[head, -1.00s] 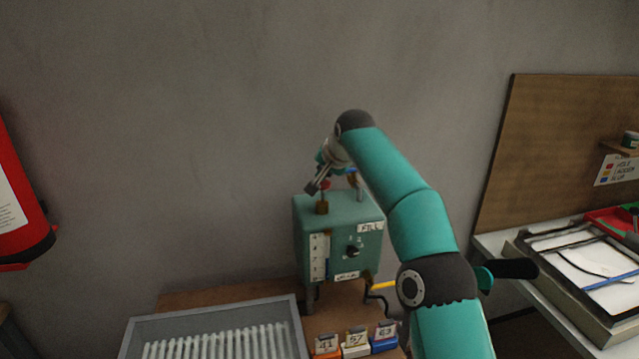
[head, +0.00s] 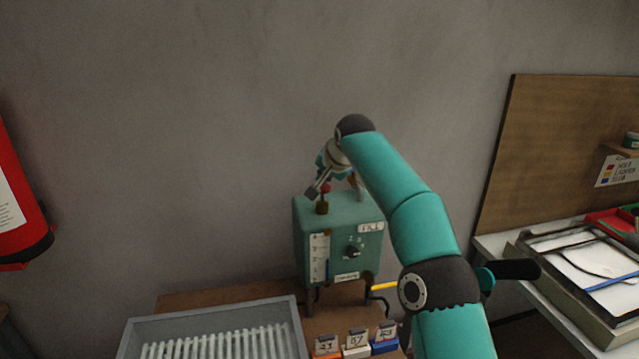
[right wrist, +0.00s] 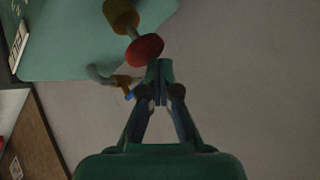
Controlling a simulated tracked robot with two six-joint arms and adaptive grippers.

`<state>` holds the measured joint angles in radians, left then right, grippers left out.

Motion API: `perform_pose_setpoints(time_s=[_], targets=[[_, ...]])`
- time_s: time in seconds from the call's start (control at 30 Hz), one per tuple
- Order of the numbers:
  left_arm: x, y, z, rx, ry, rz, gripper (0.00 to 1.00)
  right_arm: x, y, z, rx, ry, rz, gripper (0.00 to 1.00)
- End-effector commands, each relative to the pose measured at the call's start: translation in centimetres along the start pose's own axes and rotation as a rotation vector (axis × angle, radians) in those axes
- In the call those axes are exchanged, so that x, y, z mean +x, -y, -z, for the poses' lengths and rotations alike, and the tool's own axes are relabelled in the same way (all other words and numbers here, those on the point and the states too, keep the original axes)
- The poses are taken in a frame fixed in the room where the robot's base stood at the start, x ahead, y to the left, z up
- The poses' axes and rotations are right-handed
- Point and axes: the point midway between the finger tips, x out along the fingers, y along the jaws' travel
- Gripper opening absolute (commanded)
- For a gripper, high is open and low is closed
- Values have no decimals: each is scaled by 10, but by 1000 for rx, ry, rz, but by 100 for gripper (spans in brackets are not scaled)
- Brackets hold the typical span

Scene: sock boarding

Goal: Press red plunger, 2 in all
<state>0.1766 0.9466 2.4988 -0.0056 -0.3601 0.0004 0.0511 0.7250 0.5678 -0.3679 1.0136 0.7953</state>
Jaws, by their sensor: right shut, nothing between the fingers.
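The red plunger (head: 325,188) stands on top of a green box-shaped machine (head: 340,214), above a brass-brown collar (head: 322,208). My right gripper (head: 312,193) is over the machine top, pointing down to the left, with its fingers shut and empty beside the plunger. In the right wrist view the plunger's red knob (right wrist: 145,50) is just beyond and left of the shut fingertips (right wrist: 161,68). It looks very close to them; I cannot tell whether they touch. A thin stem joins the knob to the collar (right wrist: 121,15). My left gripper is not in view.
A grey tray with white ribs (head: 140,326) stands on the wooden table at the front left. Orange, white and blue tagged blocks (head: 356,348) sit in front of the machine. A dark-handled crank and yellow rod are at its right. A pipe (right wrist: 104,78) rises near the fingers.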

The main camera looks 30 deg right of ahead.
Motion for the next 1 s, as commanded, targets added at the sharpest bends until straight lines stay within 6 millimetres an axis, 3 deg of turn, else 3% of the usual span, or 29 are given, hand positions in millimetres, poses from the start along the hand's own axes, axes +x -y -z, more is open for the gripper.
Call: perform_pose_setpoints(time_s=[1.0], targets=[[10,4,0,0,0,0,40,10,-7,-8,-1,3,-2,0]])
